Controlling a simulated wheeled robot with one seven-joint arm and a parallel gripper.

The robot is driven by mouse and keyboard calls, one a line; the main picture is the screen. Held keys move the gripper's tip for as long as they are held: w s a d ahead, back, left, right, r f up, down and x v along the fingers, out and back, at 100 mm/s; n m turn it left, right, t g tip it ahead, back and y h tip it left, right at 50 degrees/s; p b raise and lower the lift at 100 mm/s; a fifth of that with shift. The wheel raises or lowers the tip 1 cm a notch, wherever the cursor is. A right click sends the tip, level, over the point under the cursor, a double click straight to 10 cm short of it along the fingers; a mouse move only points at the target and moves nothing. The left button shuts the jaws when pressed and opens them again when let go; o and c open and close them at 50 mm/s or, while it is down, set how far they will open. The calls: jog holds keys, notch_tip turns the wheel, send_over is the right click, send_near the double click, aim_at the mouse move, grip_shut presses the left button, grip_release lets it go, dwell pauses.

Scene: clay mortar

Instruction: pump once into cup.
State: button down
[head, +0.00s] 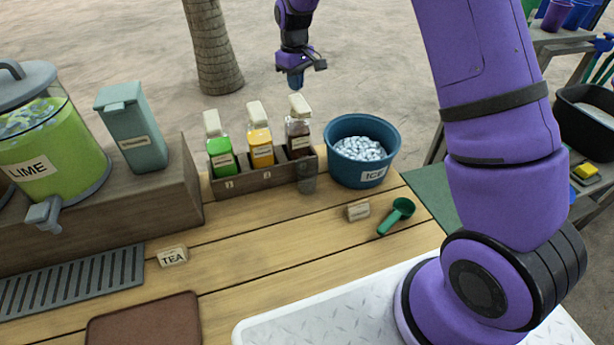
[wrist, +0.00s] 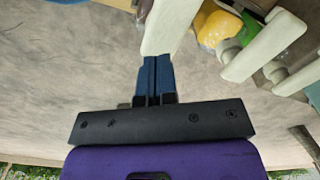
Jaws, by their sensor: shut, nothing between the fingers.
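Three pump bottles with cream pump heads stand in a wooden rack (head: 262,178): green (head: 221,158), yellow (head: 260,146) and dark brown (head: 298,135). A small clear cup (head: 307,177) stands in front of the brown bottle. My gripper (head: 295,82) is shut and empty, and appears above the brown bottle's pump head (head: 299,106) in the head view. In the wrist view its blue fingers (wrist: 158,60) are together, right by a cream pump head (wrist: 168,27) that lies beyond their tips. Whether they touch it I cannot tell.
A blue ice tub (head: 343,127) stands right of the rack. A green scoop (head: 397,216) and a small label block (head: 358,211) lie in front. A lime dispenser (head: 60,150) and a grey-green canister (head: 133,130) stand at left. A TEA label (head: 172,256) is on the counter.

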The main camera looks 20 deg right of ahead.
aim_at(296, 96)
jog(key=shift+f, duration=0.1)
dwell(0.6)
jog(key=shift+f, duration=2)
jog(key=shift+r, duration=2.1)
jog(key=shift+r, duration=3)
